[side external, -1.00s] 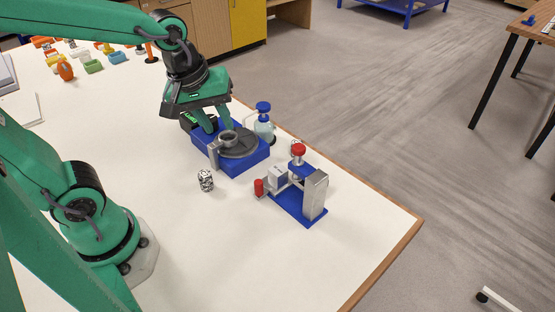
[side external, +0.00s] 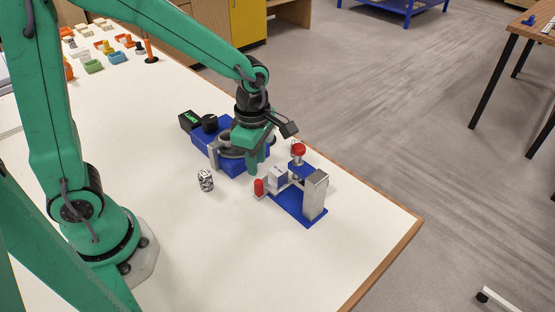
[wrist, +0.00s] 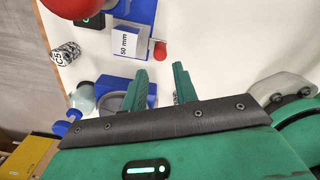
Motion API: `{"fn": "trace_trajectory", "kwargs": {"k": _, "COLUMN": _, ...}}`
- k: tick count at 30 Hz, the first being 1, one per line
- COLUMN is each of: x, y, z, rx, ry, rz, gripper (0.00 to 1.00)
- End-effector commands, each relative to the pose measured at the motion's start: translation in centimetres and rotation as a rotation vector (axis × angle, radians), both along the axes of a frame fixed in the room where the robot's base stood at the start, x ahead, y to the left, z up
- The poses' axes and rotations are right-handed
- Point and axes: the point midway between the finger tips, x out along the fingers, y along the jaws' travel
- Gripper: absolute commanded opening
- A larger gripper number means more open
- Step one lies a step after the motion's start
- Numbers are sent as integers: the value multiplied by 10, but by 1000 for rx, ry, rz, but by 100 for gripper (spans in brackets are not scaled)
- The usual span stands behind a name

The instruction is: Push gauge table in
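The gauge is a blue-based fixture (side external: 298,205) with a grey upright post (side external: 315,193) and a red ball on top (side external: 298,149). Its table carries a pale block (side external: 278,178), marked "50 mm" in the wrist view (wrist: 125,42). A red knob (side external: 259,187) sticks out at the table's left end, and it also shows in the wrist view (wrist: 160,50). My gripper (side external: 257,170) points down just behind and left of the block, near the red knob. In the wrist view its fingers (wrist: 161,70) are apart and empty. Contact with the knob cannot be seen.
A blue station (side external: 233,163) with a grey ring stands left of the gauge, close to my gripper. A speckled cylinder (side external: 205,180) stands in front. The front of the white table (side external: 230,250) is clear.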

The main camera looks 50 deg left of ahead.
Motion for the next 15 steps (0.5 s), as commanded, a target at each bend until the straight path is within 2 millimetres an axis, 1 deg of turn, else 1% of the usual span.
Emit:
{"fn": "trace_trajectory", "kwargs": {"k": 5, "x": 1, "y": -2, "z": -6, "rx": 2, "ry": 11, "rz": 51, "gripper": 29}}
{"fn": "trace_trajectory", "kwargs": {"k": 11, "x": 1, "y": -2, "z": -7, "rx": 2, "ry": 11, "rz": 53, "gripper": 29}}
{"fn": "trace_trajectory", "kwargs": {"k": 15, "x": 1, "y": -2, "z": -12, "rx": 2, "ry": 13, "rz": 52, "gripper": 29}}
